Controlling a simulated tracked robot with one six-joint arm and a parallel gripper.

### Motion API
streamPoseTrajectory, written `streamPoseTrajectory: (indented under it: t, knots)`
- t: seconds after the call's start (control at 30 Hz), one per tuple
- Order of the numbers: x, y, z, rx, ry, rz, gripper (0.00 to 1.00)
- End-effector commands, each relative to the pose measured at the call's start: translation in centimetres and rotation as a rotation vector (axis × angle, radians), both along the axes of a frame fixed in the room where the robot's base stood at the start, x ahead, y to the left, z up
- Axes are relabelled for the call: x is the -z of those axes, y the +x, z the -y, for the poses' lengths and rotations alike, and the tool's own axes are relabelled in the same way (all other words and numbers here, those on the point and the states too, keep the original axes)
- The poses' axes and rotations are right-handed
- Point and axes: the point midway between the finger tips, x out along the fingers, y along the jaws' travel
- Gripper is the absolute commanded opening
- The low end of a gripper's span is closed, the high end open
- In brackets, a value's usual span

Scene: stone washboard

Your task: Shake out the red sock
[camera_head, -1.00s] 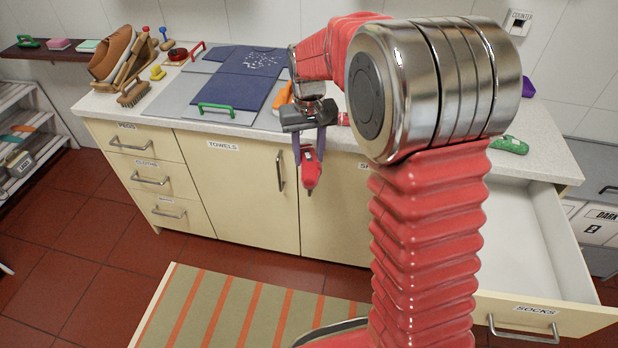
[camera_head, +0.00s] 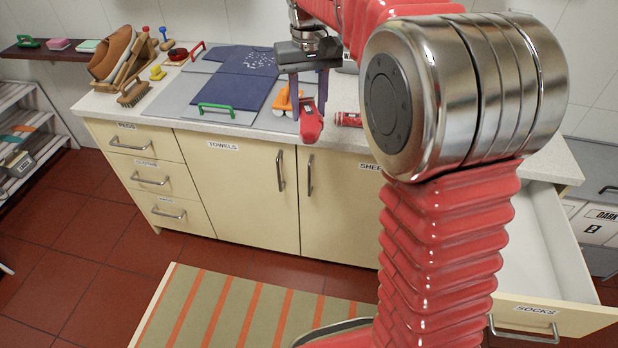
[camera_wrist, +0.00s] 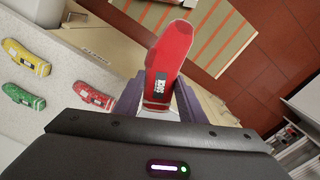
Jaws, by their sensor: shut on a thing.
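My gripper (camera_head: 308,102) is above the counter's front edge, with its purple fingers pointing down. It is shut on a red sock (camera_head: 311,124), which hangs below the fingers in front of the counter edge. In the wrist view the red sock (camera_wrist: 171,48) stands out from between the fingers, with a dark printed label and pale stripes near the held end. The part inside the grip is mostly hidden.
Another red sock (camera_head: 347,119) lies on the counter; green (camera_wrist: 24,96) and yellow (camera_wrist: 27,57) socks lie near it in the wrist view. The labelled socks drawer (camera_head: 535,309) stands open at right. A blue folded garment (camera_head: 235,85) lies on a board.

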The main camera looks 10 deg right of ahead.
Motion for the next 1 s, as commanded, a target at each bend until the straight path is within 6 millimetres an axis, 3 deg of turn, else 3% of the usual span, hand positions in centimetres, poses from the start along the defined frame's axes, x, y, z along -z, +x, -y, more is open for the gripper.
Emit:
streamPoseTrajectory:
  t: [0.13,0.27,0.47,0.8,1.0]
  knots:
    - [-0.1,0.0,0.0,0.0,0.0,-0.002,0.15]
    - [2.6,-0.1,0.0,0.0,0.0,-0.006,0.15]
    - [8.2,-0.1,0.0,0.0,0.0,-0.007,0.15]
    - [19.3,-0.1,0.0,0.0,0.0,-0.007,0.15]
    - [19.8,0.0,0.0,0.0,0.0,0.0,0.15]
